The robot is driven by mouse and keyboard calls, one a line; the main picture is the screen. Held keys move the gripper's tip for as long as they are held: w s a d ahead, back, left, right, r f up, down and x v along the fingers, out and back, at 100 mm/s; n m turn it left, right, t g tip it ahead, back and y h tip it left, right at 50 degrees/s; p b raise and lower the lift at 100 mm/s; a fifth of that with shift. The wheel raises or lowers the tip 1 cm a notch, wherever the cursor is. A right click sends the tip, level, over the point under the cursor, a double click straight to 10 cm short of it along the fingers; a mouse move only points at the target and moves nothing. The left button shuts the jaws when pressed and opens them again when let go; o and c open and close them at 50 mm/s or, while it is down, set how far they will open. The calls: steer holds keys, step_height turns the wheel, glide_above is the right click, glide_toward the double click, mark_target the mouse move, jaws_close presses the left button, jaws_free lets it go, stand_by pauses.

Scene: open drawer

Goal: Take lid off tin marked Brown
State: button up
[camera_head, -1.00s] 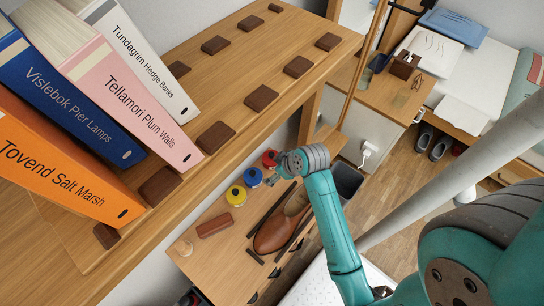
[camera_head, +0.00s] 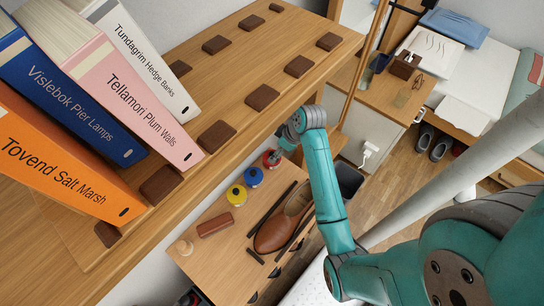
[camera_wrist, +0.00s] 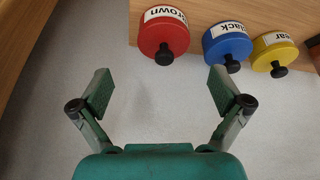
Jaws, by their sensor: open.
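The red tin marked Brown (camera_wrist: 160,32) is at the top centre of the wrist view, its label upside down. The black knob (camera_wrist: 164,55) of its lid faces the camera. In the head view the red tin (camera_head: 270,159) sits at the far end of a row on the low wooden surface, partly hidden by my arm's end. My gripper (camera_wrist: 162,95) is open and empty. Its two fingers spread below the tin in the wrist view, apart from the knob. In the head view my gripper's fingers are hard to make out.
A blue tin marked Black (camera_head: 253,177) and a yellow tin (camera_head: 236,195), its label partly cut off, stand beside the red one.

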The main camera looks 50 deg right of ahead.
mark_target(272, 154)
steer(key=shift+w+a+x, duration=0.1)
steer(key=shift+a+x, duration=0.05)
steer(key=shift+x, duration=1.15)
steer(key=shift+w+a+x, duration=0.15)
steer(key=shift+x, duration=1.1)
steer(key=shift+r, duration=0.1)
steer(key=c, duration=1.1)
steer(key=shift+s, duration=0.1)
steer(key=shift+c, duration=0.9)
